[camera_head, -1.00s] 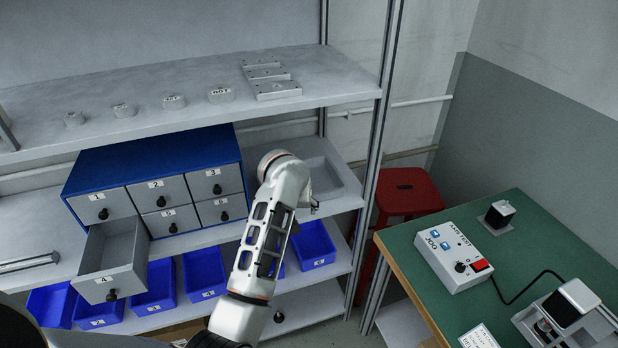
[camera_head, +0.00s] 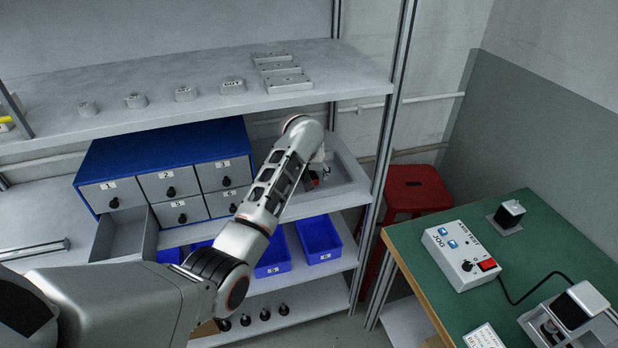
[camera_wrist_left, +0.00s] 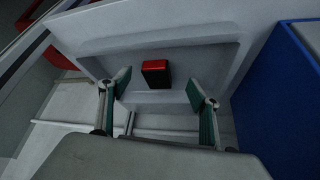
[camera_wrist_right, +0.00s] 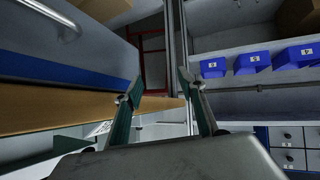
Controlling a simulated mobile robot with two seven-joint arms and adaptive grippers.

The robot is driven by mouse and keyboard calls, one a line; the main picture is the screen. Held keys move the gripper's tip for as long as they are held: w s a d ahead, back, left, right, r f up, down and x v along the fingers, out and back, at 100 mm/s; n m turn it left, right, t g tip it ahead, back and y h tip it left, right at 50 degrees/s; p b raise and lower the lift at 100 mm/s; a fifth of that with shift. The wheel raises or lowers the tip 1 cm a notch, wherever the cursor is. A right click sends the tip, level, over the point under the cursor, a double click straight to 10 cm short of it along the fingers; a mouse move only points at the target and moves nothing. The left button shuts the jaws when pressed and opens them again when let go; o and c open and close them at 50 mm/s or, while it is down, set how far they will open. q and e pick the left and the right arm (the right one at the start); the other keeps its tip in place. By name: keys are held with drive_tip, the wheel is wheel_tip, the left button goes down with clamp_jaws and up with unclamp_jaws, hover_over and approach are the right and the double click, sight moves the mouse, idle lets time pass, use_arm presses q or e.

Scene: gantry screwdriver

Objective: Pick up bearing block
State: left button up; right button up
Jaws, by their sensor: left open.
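A small block with a red top and dark sides (camera_wrist_left: 156,73) lies in the grey tray (camera_wrist_left: 90,45) in the left wrist view. In the head view a bit of its red (camera_head: 315,182) shows beside my left gripper (camera_head: 319,172), over the tray (camera_head: 352,190) on the middle shelf. My left gripper is open, and in its wrist view (camera_wrist_left: 158,95) the block appears between and beyond the fingertips, apart from both. I cannot read any label on it. My right gripper (camera_wrist_right: 162,85) is open and empty, away from the shelf tray.
Shelf uprights (camera_head: 385,150) and a red stool (camera_head: 415,190) are to the right. Several round parts and flat plates (camera_head: 283,72) lie on the upper shelf.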

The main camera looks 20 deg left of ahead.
use_arm(q)
drive_tip(key=shift+w+a, duration=0.15)
drive_tip(key=shift+w, duration=0.4)
drive_tip(key=shift+w+a, duration=0.15)
drive_tip(key=shift+w, duration=0.4)
drive_tip(key=shift+x, duration=1)
drive_tip(key=shift+w+f, duration=0.3)
drive_tip(key=shift+f, duration=0.15)
drive_tip(key=c, duration=1.6)
